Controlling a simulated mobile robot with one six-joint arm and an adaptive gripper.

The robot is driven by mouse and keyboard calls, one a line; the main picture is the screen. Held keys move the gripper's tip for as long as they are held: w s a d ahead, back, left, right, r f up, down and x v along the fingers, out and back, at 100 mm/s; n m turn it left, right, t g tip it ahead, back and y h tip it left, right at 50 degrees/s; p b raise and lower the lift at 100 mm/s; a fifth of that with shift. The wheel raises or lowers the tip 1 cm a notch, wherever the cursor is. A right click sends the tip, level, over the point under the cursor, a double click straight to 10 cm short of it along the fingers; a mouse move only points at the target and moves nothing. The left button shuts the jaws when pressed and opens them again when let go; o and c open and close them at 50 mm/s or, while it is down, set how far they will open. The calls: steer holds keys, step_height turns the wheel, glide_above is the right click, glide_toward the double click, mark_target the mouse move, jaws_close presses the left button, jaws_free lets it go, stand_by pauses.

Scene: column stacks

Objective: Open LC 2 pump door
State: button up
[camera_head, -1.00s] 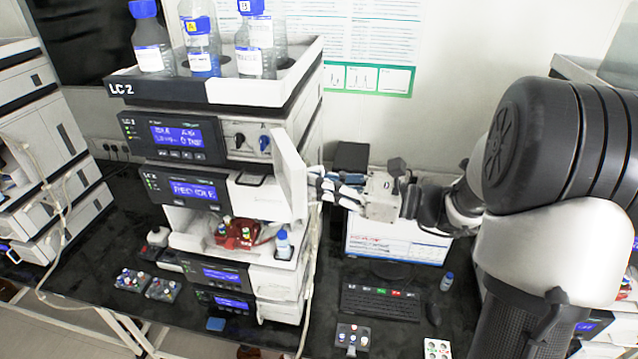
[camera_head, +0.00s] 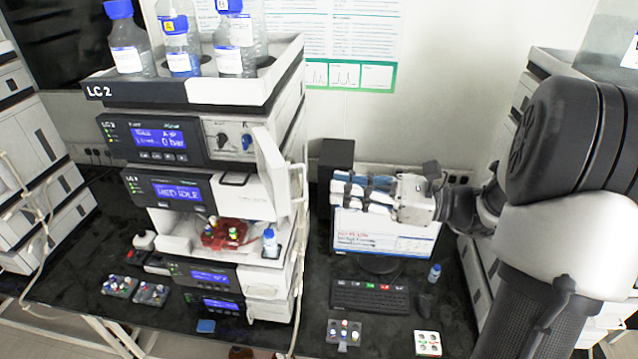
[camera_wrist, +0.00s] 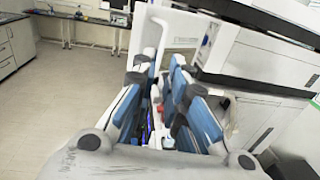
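The LC 2 stack (camera_head: 200,95) stands left of centre in the head view. Its pump door (camera_head: 271,172) is a white panel swung outward at the right side of the pump module (camera_head: 160,140). The pump front beside it is exposed, with a black and a blue knob (camera_head: 234,141). My gripper (camera_head: 336,190), with blue-and-white fingers, is to the right of the door, apart from it and empty. In the wrist view the fingers of my gripper (camera_wrist: 163,80) are spread with a gap between them.
Bottles (camera_head: 180,45) stand in the tray on top of the stack. A monitor (camera_head: 385,235) is behind and below my gripper, with a keyboard (camera_head: 370,297) in front. Vial racks (camera_head: 135,290) lie on the dark bench. Another instrument stack (camera_head: 30,150) stands at the left.

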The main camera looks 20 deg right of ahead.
steer(key=v, duration=0.4)
stand_by(0.4)
steer(key=s+a+f+n+g+h+b, duration=0.3)
steer(key=s+a+f+n+g+b, duration=0.25)
steer(key=a+f+b, duration=0.35)
steer(key=s+a+f+n+g+h+b, duration=0.35)
steer(key=s+a+f+n+b, duration=0.3)
steer(key=f, duration=0.45)
steer(key=s+d+f+n+t+h+b, duration=0.2)
steer(key=s+f+n+h+b, duration=0.1)
steer(key=f+n+b, duration=0.3)
steer(key=s+d+f+n+t+h+b, duration=0.1)
steer(key=s+d+f+n+h+b, duration=0.1)
steer(key=f+n+h+b, duration=0.3)
step_height(320, 180, down, 4)
steer(key=s+n+b, duration=0.1)
steer(key=b, duration=0.3)
steer(key=shift+f+n+t, duration=0.2)
steer(key=shift+n+t, duration=0.2)
